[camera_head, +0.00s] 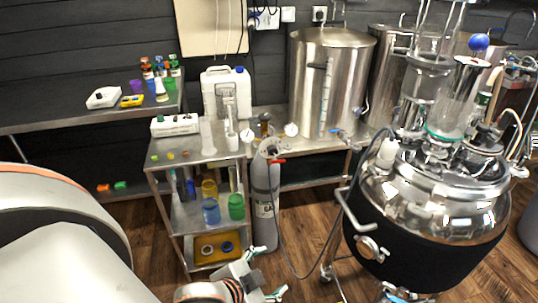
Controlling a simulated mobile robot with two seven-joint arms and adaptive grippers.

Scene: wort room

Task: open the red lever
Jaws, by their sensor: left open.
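The red lever (278,160) sits at the top of a grey gas cylinder (264,205), on its right side near the neck. The cylinder stands upright on the floor, right of the metal shelf cart. My left gripper (266,272) is at the bottom centre of the head view, in front of and below the lever. It is open and its fingers, with green tips, are apart and empty. It does not touch the lever. My right gripper does not show.
A metal cart (196,157) with bottles and cups stands left of the cylinder. A large steel kettle (430,205) stands at the right, with a hose running from it toward the cylinder. A steel pot (312,85) stands on the back table.

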